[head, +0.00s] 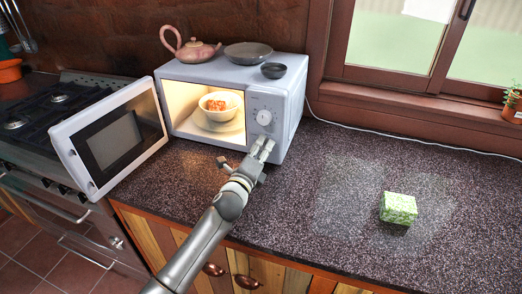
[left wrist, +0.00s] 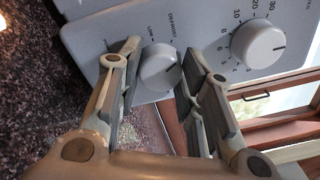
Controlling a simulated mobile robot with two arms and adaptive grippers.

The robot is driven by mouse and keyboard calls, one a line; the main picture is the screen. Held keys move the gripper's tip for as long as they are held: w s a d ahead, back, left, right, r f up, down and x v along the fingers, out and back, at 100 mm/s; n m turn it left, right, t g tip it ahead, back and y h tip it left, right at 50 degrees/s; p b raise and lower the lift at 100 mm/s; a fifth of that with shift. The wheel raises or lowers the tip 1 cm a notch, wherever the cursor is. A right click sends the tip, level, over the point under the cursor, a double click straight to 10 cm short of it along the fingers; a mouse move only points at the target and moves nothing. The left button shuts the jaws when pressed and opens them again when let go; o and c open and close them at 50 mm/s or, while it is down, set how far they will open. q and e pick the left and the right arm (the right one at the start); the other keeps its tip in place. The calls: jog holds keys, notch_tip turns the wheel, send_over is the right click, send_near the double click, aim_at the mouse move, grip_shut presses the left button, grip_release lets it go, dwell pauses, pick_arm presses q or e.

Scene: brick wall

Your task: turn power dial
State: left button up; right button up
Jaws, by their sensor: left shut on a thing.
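The white microwave (head: 285,85) stands on the counter with its door (head: 108,140) swung open to the left. Its timer dial (head: 264,117) is the upper knob on the control panel, and it also shows in the left wrist view (left wrist: 258,42) with numbers around it. The power dial (left wrist: 160,67) is the lower knob, marked LOW and DEFROST. My left gripper (head: 264,146) is at the power dial and hides it in the head view. In the left wrist view its fingers (left wrist: 158,72) lie on either side of the power dial, shut on it. My right gripper is out of view.
A bowl of orange food (head: 220,102) sits inside the lit microwave. A pink teapot (head: 190,48), a grey plate (head: 248,53) and a dark bowl (head: 273,71) stand on top. A green box (head: 398,208) lies on the counter at right, with clear room around it.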

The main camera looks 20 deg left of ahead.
pick_arm(q)
jog(key=shift+n, duration=1.9)
jog(key=o, duration=1.1)
jog(key=shift+c, duration=0.2)
jog(key=s, duration=1.2)
jog(key=shift+a+f, duration=0.3)
jog(key=shift+a, duration=0.05)
